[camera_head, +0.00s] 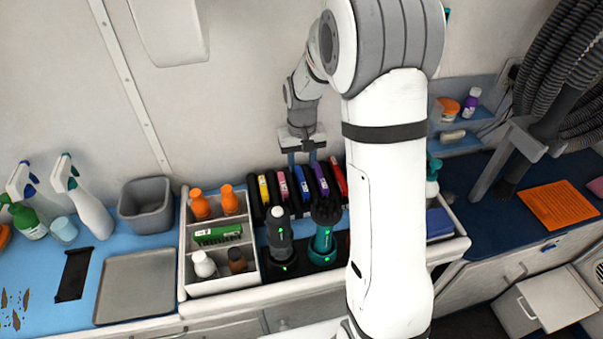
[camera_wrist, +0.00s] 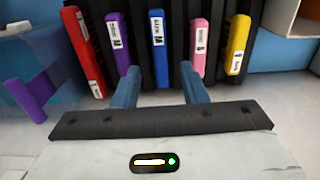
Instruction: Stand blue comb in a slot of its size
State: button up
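A blue piece with a white label, which looks like the blue comb (camera_head: 301,183), stands upright in a black slotted rack (camera_head: 255,200). It also shows in the wrist view (camera_wrist: 158,50), between pink and purple pieces. My gripper (camera_head: 302,160) is over the back of the rack, fingers pointing down. In the wrist view its two blue fingers (camera_wrist: 160,78) are apart, one on each side of the blue comb, with a gap to it on both sides. The gripper is open and holds nothing. The lower part of the comb and its slot are hidden.
Yellow (camera_head: 264,190), pink (camera_head: 283,186), purple (camera_head: 321,180) and red (camera_head: 338,176) pieces stand close beside the blue one. Two clippers (camera_head: 280,238) stand in front. A white divided tray (camera_head: 190,245) with bottles is left. My arm hides the rack's right side.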

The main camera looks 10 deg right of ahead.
aim_at(302, 179)
notch_tip(302, 179, up, 6)
jog(key=s+r+t, duration=0.1)
jog(key=s+r, duration=0.1)
jog(key=s, duration=0.5)
jog(key=s+r+t, duration=0.1)
jog(key=s+r, duration=0.1)
jog(key=s, duration=0.6)
jog(key=s+r, duration=0.3)
jog(key=s, duration=0.5)
jog(key=shift+s+t, duration=0.1)
jog(key=shift+t, duration=0.3)
jog(key=shift+s+f, duration=0.1)
jog(key=shift+s, duration=0.25)
